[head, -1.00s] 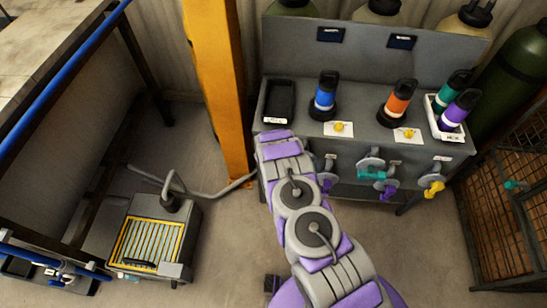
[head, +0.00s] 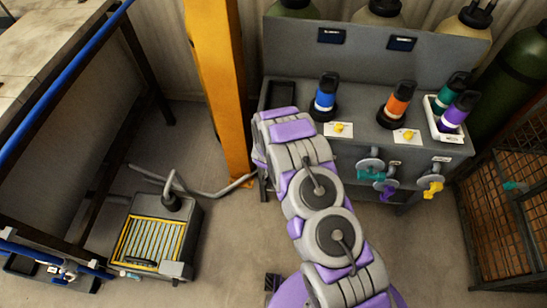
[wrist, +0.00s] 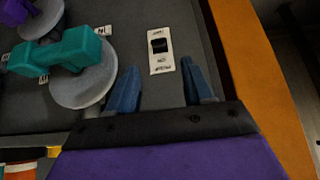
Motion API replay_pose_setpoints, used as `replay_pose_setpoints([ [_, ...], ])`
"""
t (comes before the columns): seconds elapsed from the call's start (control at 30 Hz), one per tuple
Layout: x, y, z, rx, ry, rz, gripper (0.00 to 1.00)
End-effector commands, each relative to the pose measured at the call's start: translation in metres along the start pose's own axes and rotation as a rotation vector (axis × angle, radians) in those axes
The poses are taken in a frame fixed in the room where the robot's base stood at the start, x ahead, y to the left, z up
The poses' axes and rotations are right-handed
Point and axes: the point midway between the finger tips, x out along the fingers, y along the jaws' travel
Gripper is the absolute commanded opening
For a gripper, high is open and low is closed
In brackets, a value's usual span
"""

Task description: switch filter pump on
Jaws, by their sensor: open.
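A white switch plate (wrist: 161,64) with a black rocker (wrist: 159,45) is on the grey bench front in the wrist view. Small lettering shows above and below the rocker; I cannot tell which way the rocker is set. My gripper (wrist: 156,75) is open and empty, its two blue fingers pointing at the panel on either side of the plate's lower part. I see no clear contact. In the head view my arm hides the gripper and the switch. A grey unit with a yellow-edged slatted top (head: 150,240) and a hose stands on the floor at the lower left; it may be the filter pump.
A teal valve handle (wrist: 75,52) on a round grey disc is left of the fingers. An orange post (head: 218,90) stands beside the bench (head: 350,165). Blue, orange, teal and purple banded bottles stand on the bench. A wire cage (head: 505,220) is at the right.

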Motion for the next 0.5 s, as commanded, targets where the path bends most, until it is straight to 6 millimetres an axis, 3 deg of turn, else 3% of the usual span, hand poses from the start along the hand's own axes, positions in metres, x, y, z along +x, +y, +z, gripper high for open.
replay_pose_setpoints([
  [0.2,-0.037,-0.001,0.0,-0.001,-0.002,0.0,0.51],
  [0.5,-0.067,-0.001,-0.001,-0.001,0.0,0.001,0.51],
])
